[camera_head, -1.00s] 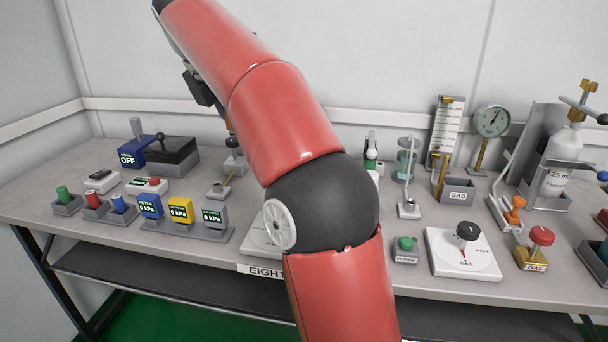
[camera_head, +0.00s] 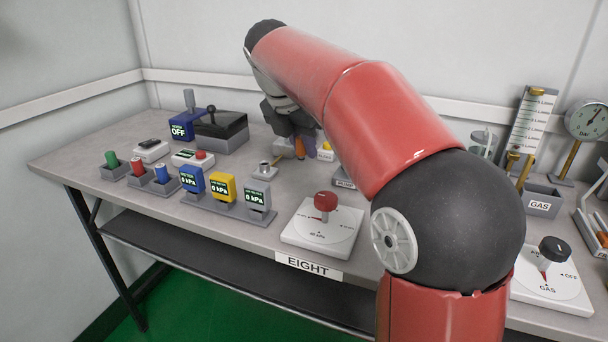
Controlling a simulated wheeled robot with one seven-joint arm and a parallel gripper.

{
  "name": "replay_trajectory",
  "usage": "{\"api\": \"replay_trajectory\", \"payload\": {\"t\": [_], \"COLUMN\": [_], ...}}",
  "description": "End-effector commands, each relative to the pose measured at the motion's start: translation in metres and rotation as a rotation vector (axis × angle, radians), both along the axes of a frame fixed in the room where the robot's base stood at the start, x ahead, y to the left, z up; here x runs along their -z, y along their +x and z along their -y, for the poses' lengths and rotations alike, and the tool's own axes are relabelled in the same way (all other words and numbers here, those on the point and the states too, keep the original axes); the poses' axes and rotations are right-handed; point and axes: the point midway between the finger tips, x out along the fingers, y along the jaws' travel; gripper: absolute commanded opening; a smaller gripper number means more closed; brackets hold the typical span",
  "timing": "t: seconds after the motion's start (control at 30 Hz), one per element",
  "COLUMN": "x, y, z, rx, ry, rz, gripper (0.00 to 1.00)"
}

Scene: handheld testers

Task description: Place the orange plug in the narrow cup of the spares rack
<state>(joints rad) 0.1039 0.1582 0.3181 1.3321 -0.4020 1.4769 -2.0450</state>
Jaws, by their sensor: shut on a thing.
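My gripper (camera_head: 299,138) is at the back middle of the bench, partly hidden behind my red forearm. It points down and is shut on a small orange piece, which looks like the orange plug (camera_head: 300,148). The plug's lower end shows just above or at the bench top; I cannot tell whether it touches anything. I cannot make out the spares rack or its narrow cup for certain. My arm covers much of the bench right of the gripper.
Green (camera_head: 112,160), red (camera_head: 137,167) and blue (camera_head: 161,174) cylinders stand in grey holders at the left. Blue, yellow and grey meters (camera_head: 222,188) stand right of them. A small grey fitting (camera_head: 264,171) and a red-knobbed dial (camera_head: 324,208) are near the gripper. A black-topped lever box (camera_head: 220,130) stands behind.

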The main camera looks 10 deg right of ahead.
Motion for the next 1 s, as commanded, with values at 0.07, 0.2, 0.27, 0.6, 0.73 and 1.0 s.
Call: {"api": "replay_trajectory", "payload": {"t": [0.07, 0.2, 0.27, 0.6, 0.73, 1.0], "x": [0.010, 0.017, 0.023, 0.051, 0.051, 0.053], "y": [0.000, 0.000, 0.000, 0.000, 0.000, 0.000], "z": [0.000, 0.000, 0.000, 0.000, 0.000, 0.000], "rx": [0.000, 0.000, 0.000, 0.001, 0.001, 0.000], "ry": [0.000, 0.000, 0.000, 0.000, 0.000, 0.001], "rz": [0.000, 0.001, 0.000, 0.002, 0.002, 0.001], "gripper": [0.00, 0.00, 0.00, 0.00, 0.00, 0.39]}}
